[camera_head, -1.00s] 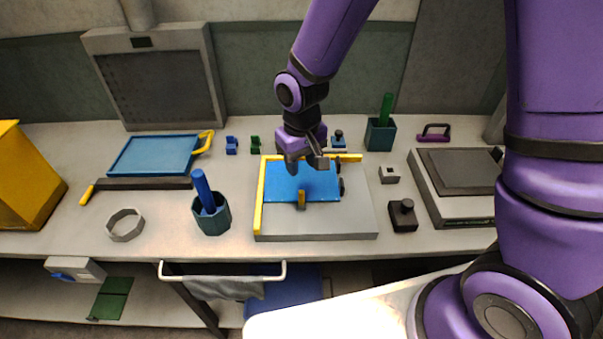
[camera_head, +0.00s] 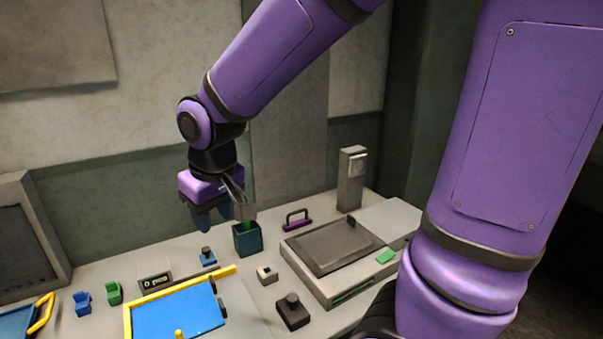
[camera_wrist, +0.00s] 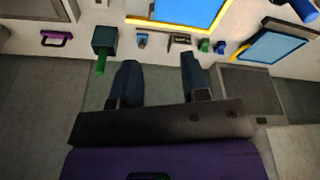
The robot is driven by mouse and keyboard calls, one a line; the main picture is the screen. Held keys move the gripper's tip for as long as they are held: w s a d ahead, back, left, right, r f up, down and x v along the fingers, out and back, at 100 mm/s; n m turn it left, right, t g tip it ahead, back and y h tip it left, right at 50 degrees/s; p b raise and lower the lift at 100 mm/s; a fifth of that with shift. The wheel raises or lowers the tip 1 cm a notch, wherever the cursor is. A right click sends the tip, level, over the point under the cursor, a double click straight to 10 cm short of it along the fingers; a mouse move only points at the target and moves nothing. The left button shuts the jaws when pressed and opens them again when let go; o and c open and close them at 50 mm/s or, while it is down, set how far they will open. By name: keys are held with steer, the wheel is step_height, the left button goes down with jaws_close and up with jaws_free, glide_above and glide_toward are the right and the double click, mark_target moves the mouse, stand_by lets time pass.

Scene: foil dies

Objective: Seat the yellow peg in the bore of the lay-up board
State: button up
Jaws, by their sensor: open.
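The lay-up board shows in the head view with a blue sheet (camera_head: 180,312) and a yellow edge strip (camera_head: 190,285); its near part is cut off by the frame. The top of a yellow peg (camera_head: 179,334) shows at the bottom edge, at the blue sheet. Its base and the bore are out of view, so I cannot tell how it sits. My gripper (camera_head: 222,212) is open, raised behind the board near the teal holder. In the wrist view, the fingers (camera_wrist: 158,75) are apart with nothing between them, and the yellow strip (camera_wrist: 175,23) lies beyond them.
A teal holder (camera_head: 247,242) with a green peg (camera_wrist: 101,64) stands behind the board. A purple handle (camera_head: 297,221), a grey press-like unit (camera_head: 340,285), a dark knobbed block (camera_head: 293,313) and a small white block (camera_head: 267,275) are to the right. Blue (camera_head: 82,304) and green (camera_head: 114,293) clips lie left.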

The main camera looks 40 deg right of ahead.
steer(key=s+d+r+m+t, duration=0.1)
steer(key=s+d+r, duration=0.3)
steer(key=s, duration=0.3)
steer(key=s+d+r+m+t, duration=0.1)
steer(key=s+d+r, duration=0.3)
steer(key=s+r, duration=0.1)
steer(key=shift+s+d+r+t, duration=0.2)
steer(key=shift+s+r+t, duration=0.15)
steer(key=shift+s, duration=0.5)
